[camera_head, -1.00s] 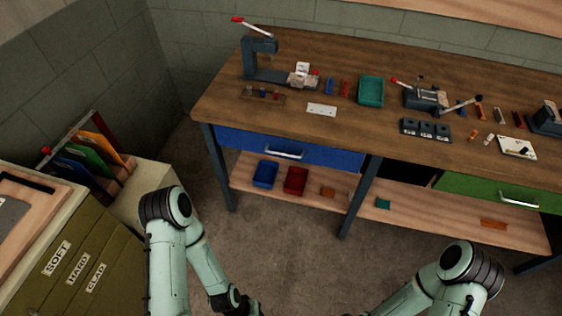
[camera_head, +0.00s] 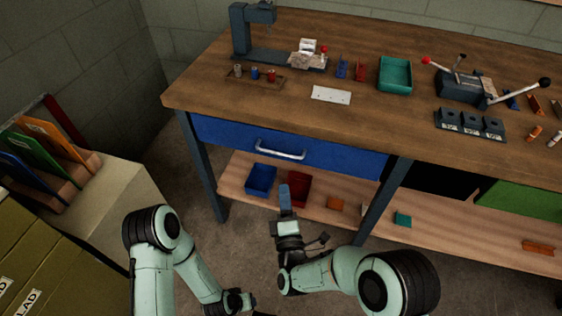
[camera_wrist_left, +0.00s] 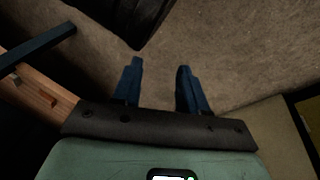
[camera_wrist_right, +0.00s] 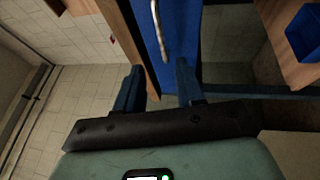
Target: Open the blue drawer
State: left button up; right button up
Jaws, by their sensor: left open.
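The blue drawer (camera_head: 335,156) is under the left part of the wooden workbench, its front flush with the bench frame. Its silver bar handle (camera_head: 280,150) is uncovered. My right gripper (camera_head: 285,190) points up toward the drawer in the head view, below the handle in the picture and apart from it. In the right wrist view the gripper (camera_wrist_right: 158,80) has its fingers spread and empty, with the handle (camera_wrist_right: 161,35) and drawer front (camera_wrist_right: 182,35) beyond the fingertips. My left gripper (camera_wrist_left: 159,68) is open and empty over the floor, low in the head view.
Blue (camera_head: 261,179) and red (camera_head: 299,186) bins sit on the lower shelf (camera_head: 455,240). A bench leg (camera_head: 384,200) stands right of the drawer. A pale cabinet (camera_head: 105,205) with coloured panels is at left. A green drawer (camera_head: 520,203) is at right.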

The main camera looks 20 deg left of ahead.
pick_arm(q)
jog(key=s+f+g+b, duration=0.1)
jog(key=s+f+b, duration=0.1)
jog(key=s+f, duration=0.2)
jog(key=shift+s+a+g, duration=0.35)
jog(key=shift+s+g, duration=0.05)
pick_arm(e)
jog(key=x, duration=1.2)
pick_arm(q)
jog(key=shift+f, duration=0.1)
pick_arm(e)
jog(key=shift+w, duration=0.1)
grip_shut()
